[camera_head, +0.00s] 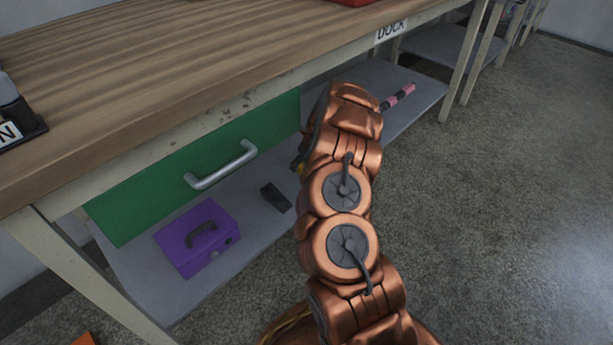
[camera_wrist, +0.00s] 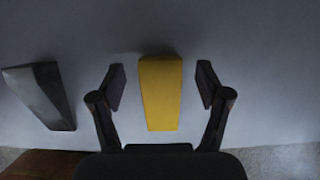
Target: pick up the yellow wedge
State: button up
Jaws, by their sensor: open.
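The yellow wedge (camera_wrist: 160,93) lies on the grey lower shelf in the wrist view. It sits between the two dark fingers of my gripper (camera_wrist: 160,88), with a gap on each side. My gripper is open and its fingers do not touch the wedge. How high the fingers are above the shelf is hard to tell. In the head view my copper arm hides the gripper and nearly all of the wedge; only a small yellow patch (camera_head: 300,168) shows at the arm's left edge.
A dark grey wedge (camera_wrist: 41,95) lies to the left; it also shows in the head view (camera_head: 275,197). A purple box (camera_head: 198,237) stands on the shelf (camera_head: 165,296). A green drawer (camera_head: 150,190) with a metal handle and the wooden bench top (camera_head: 130,85) are above. A pink-and-black striped object (camera_head: 398,97) lies farther back.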

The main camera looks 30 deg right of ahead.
jog(key=shift+b+x, duration=0.4)
jog(key=shift+x, duration=0.7)
jog(key=c, duration=1.3)
